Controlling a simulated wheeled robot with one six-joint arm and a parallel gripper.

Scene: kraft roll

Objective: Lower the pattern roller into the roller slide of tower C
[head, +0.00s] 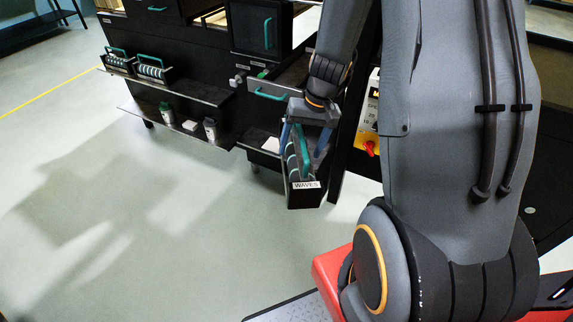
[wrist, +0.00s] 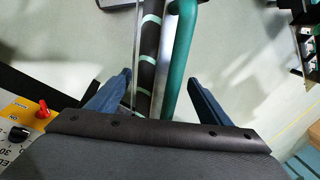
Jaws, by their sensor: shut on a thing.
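The pattern roller (head: 292,163) sits in a dark holder with a teal handle and a white label reading WAVES (head: 306,185). It hangs tilted, in the air in front of the black cabinets. My gripper (head: 305,140) is shut on it, with a blue finger on each side. In the wrist view the dark roller with pale green bands (wrist: 147,60) and the teal handle (wrist: 182,55) lie between my fingers (wrist: 160,82). A pulled-out drawer or slide (head: 270,88) with a teal handle is behind my gripper. I cannot read which tower is C.
Two similar rollers (head: 150,70) stand on the upper left shelf. Bottles (head: 210,128) stand on the lower shelf (head: 180,128). A yellow control panel with a red knob (head: 370,147) is close at right. The floor (head: 120,200) at left is clear.

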